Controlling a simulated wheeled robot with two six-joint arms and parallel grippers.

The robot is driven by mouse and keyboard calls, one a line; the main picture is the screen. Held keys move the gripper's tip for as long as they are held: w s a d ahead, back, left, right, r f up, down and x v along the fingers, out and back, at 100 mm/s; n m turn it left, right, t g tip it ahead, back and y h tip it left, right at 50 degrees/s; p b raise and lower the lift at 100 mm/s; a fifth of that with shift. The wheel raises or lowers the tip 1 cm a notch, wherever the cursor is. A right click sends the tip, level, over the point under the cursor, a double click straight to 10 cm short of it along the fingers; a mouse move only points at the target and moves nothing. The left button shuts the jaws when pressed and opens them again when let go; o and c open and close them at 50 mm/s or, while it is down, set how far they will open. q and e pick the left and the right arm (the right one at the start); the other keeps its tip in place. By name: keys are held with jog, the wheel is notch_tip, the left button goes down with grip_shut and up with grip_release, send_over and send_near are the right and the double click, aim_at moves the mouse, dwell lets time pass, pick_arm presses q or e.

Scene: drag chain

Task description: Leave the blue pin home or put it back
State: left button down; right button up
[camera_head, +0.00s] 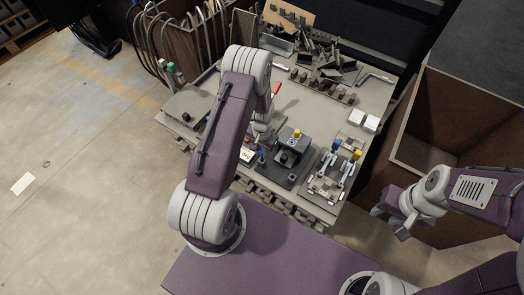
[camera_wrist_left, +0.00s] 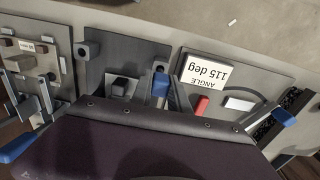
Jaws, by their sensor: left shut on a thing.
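The blue pin (camera_wrist_left: 160,84) shows as a small blue block between the fingers of my left gripper (camera_wrist_left: 162,96) in the left wrist view. My left gripper is shut on it, low over the bench beside a dark fixture plate (camera_wrist_left: 110,60). The pin's lower end is hidden, so I cannot tell whether it sits in a hole. In the head view, the left gripper (camera_head: 261,146) is partly covered by my arm, just left of the dark fixture with a yellow knob (camera_head: 297,133). My right gripper (camera_head: 392,217) is open and empty, off the bench's right side.
A card reading "ANGLE 115 deg" (camera_wrist_left: 205,70) lies beside the left gripper, near a red piece (camera_wrist_left: 201,105). Toggle clamps (camera_head: 345,165) stand to the right. Metal parts (camera_head: 320,55) crowd the bench's back. A brown open bin (camera_head: 425,150) stands right of the bench.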

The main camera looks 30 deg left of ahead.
pick_arm(q)
jog(key=shift+f+b, duration=1.45)
jog(key=shift+f, duration=0.6)
dwell(0.5)
dwell(0.5)
jog(key=c, duration=1.2)
grip_release()
jog(key=shift+o, duration=0.2)
notch_tip(320, 180, up, 9)
jog(key=p, duration=0.3)
